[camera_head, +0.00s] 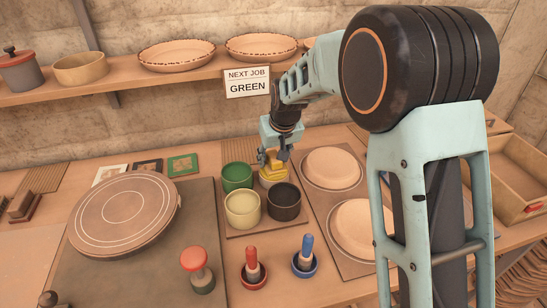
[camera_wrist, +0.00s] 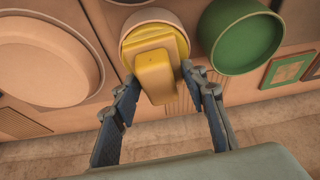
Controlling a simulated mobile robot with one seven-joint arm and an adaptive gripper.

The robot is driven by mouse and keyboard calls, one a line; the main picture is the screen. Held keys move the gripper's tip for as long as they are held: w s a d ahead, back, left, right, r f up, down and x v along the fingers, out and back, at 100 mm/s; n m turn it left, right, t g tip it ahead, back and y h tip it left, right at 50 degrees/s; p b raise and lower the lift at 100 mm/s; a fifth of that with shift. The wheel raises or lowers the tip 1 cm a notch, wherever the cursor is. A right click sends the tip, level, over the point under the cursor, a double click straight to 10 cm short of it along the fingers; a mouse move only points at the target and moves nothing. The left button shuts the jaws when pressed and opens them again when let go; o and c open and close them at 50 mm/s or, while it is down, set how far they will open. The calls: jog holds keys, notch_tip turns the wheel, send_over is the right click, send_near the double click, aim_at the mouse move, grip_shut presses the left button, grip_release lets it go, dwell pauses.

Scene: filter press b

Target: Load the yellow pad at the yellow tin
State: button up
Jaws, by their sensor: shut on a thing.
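My gripper (camera_head: 274,157) is shut on the yellow pad (camera_head: 274,165), a yellow block. In the wrist view the yellow pad (camera_wrist: 156,72) sits between the two fingers of my gripper (camera_wrist: 160,86). The yellow tin (camera_head: 272,181) is a pale round pot with yellow inside, at the back right of a group of tins. In the wrist view the yellow tin (camera_wrist: 134,24) lies behind the pad, which overlaps its mouth. I cannot tell whether pad and tin touch. The pad hides much of the tin's inside.
A green tin (camera_head: 237,178), a cream tin (camera_head: 242,209) and a black tin (camera_head: 285,203) stand close around. Red (camera_head: 252,275) and blue (camera_head: 304,264) handled tools stand in front. A round disc (camera_head: 125,215) is at left. A wall sign (camera_head: 247,82) reads GREEN.

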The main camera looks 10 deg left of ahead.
aim_at(274, 154)
dwell(0.3)
jog(key=shift+r+p, duration=2.2)
jog(key=shift+r, duration=1.35)
jog(key=shift+f, duration=0.1)
